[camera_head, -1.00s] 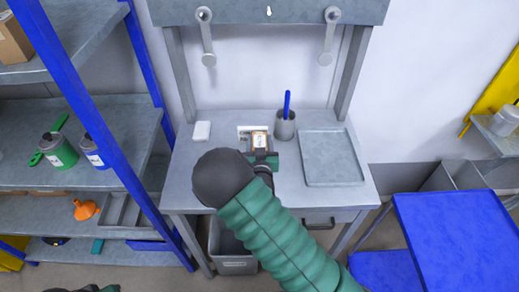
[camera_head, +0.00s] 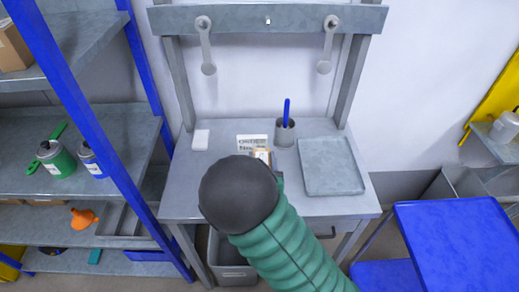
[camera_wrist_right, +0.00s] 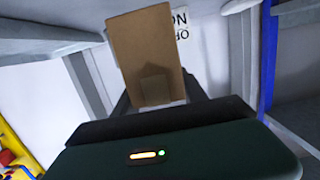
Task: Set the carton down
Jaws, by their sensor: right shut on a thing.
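The carton (camera_head: 262,154) is a small brown box with a pale part, seen over the workbench (camera_head: 185,190) just in front of a printed card (camera_head: 252,141). In the right wrist view the carton (camera_wrist_right: 150,45) shows as a plain brown face between my fingers. My right gripper (camera_wrist_right: 158,100) is shut on it. In the head view my own dark arm joint and green sleeve hide most of that gripper and the carton's lower part. I cannot tell whether the carton touches the bench top. My left gripper is not in view.
A grey cup (camera_head: 284,134) with a blue stick stands right of the card. A grey tray (camera_head: 332,168) lies farther right and a white block (camera_head: 200,139) at the left. Bare bench lies between block and card. A blue-post shelf (camera_head: 100,130) stands left, a blue table (camera_head: 450,240) right.

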